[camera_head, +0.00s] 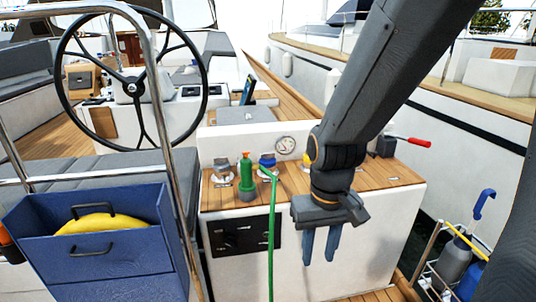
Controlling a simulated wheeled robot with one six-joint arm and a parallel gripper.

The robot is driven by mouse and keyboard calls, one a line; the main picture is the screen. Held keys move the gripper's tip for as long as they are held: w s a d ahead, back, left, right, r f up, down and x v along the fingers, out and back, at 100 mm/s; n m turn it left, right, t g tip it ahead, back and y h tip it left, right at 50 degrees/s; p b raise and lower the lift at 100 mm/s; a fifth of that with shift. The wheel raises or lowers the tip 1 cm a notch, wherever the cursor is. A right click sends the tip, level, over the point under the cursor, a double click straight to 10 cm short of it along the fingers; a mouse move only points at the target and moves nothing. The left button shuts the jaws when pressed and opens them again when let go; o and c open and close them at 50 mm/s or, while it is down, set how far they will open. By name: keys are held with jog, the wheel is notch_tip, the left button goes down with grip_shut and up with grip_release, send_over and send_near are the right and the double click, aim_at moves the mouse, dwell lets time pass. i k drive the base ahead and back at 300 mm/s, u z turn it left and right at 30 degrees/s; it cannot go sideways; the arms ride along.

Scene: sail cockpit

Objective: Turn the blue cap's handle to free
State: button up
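The blue cap (267,161) sits on a small fitting on the wooden top of the white console (385,222), behind the green hose. It is small here, and I cannot make out its handle or which way that points. My gripper (319,262) points down in front of the console, to the right of the blue cap and lower in the picture. Its two blue-grey fingers are apart with nothing between them. It is clear of the cap.
A round gauge (285,145) is behind. A red-handled lever (418,142) is at right. A steel rail (170,120) and blue bin (120,265) are left.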

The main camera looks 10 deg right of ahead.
aim_at(267, 156)
jog(key=i, duration=1.1)
jog(key=z, duration=0.55)
